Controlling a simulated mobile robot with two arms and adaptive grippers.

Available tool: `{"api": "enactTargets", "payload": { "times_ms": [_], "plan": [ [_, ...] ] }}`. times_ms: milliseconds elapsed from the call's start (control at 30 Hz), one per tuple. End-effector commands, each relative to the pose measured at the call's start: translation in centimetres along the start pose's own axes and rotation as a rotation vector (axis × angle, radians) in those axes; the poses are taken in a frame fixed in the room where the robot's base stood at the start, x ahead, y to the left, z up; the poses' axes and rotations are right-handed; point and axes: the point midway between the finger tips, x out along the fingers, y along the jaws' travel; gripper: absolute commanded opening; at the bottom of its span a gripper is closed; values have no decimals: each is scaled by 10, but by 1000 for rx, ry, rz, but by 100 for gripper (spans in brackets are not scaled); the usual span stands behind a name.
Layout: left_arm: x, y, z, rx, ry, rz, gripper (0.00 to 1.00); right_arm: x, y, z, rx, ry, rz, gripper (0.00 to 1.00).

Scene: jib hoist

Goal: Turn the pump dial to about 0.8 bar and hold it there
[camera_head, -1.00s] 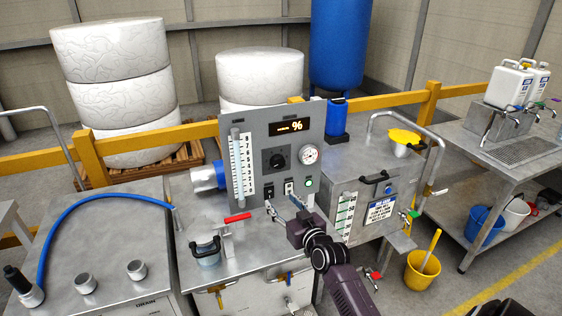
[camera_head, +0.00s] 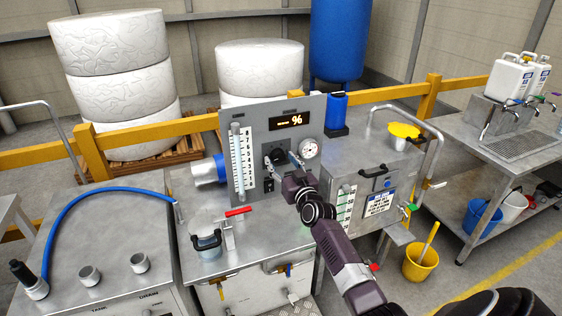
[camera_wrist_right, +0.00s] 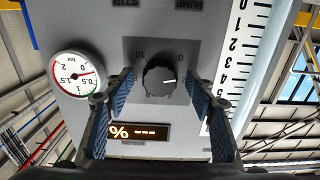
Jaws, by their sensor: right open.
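The black pump dial (camera_head: 274,155) sits on the grey control panel (camera_head: 252,124). In the right wrist view, which is upside down, the dial (camera_wrist_right: 160,80) has its white mark pointing right, near a 0. My right gripper (camera_head: 284,160) is at the panel front; in the wrist view its open fingers (camera_wrist_right: 158,84) stand either side of the dial, with gaps showing. The round bar gauge (camera_head: 309,150) is beside the dial; in the wrist view the gauge (camera_wrist_right: 76,86) has its red needle between 0 and 0.5. My left gripper is not in view.
The panel's display (camera_head: 290,121) shows dashes and a % sign. A clear scale tube (camera_head: 238,165) stands left of the dial. A red-handled valve (camera_head: 238,212) and a lidded jar (camera_head: 207,245) stand on the steel bench below. A steel tank (camera_head: 365,160) is to the right.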

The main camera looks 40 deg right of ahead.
Motion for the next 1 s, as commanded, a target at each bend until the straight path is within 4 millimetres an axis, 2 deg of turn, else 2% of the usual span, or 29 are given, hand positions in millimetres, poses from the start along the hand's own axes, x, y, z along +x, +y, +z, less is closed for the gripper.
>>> {"api": "enactTargets", "payload": {
  "times_ms": [267, 667, 1000],
  "plan": [
    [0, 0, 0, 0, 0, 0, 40, 2, 0, 0, 0, 0, 0, 51],
    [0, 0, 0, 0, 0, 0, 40, 1, 0, 0, 0, 0, 0, 9],
    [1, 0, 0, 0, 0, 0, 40, 1, 0, 0, 51, 0, 0, 9]
  ]
}}
